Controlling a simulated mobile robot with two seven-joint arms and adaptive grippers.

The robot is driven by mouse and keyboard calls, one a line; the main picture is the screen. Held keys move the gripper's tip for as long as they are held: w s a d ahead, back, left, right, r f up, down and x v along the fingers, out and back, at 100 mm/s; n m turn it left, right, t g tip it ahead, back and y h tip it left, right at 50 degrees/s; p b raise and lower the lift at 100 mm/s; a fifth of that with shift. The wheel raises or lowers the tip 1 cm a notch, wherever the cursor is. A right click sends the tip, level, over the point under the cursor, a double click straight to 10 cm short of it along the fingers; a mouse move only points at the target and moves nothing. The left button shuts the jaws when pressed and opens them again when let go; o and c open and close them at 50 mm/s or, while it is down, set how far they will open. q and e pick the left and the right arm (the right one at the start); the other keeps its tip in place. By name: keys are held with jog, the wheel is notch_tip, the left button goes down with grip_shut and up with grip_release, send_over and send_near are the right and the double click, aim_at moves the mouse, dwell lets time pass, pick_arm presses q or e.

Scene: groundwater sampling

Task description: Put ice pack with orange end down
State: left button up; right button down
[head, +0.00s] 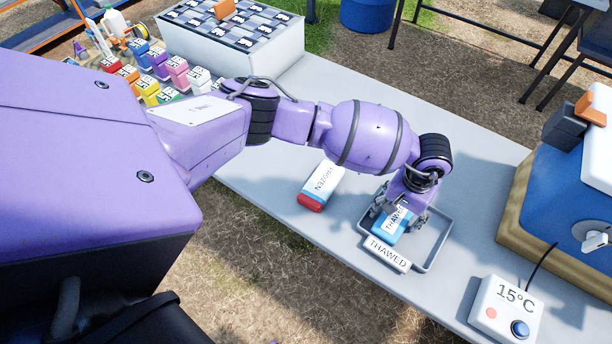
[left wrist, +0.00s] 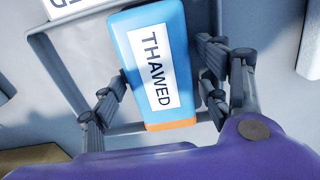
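The blue ice pack with a THAWED label (head: 385,232) is in the grey-rimmed tray (head: 437,252) marked THAWED. It also shows in the left wrist view (left wrist: 155,65), where its orange end (left wrist: 170,125) is nearest my wrist. It appears to lie flat in the tray, but my gripper partly covers it in the head view. My left gripper (head: 402,212) is right over the pack. In the left wrist view its fingers (left wrist: 160,88) stand apart on either side of the pack, with gaps visible, so it looks open. My right gripper is out of view.
A FROZEN pack with a red end (head: 322,186) lies left of the tray. A 15°C display box (head: 507,308) and a blue cooler (head: 572,195) are at the right. Several coloured bottles (head: 158,62) and a white rack (head: 225,40) stand at the back left.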

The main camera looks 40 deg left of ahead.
aim_at(398, 214)
pick_arm(q)
jog(key=shift+w+r, duration=0.1)
jog(key=shift+r, duration=0.05)
notch_tip(398, 214, up, 12)
dwell(0.7)
jog(key=shift+r, duration=0.1)
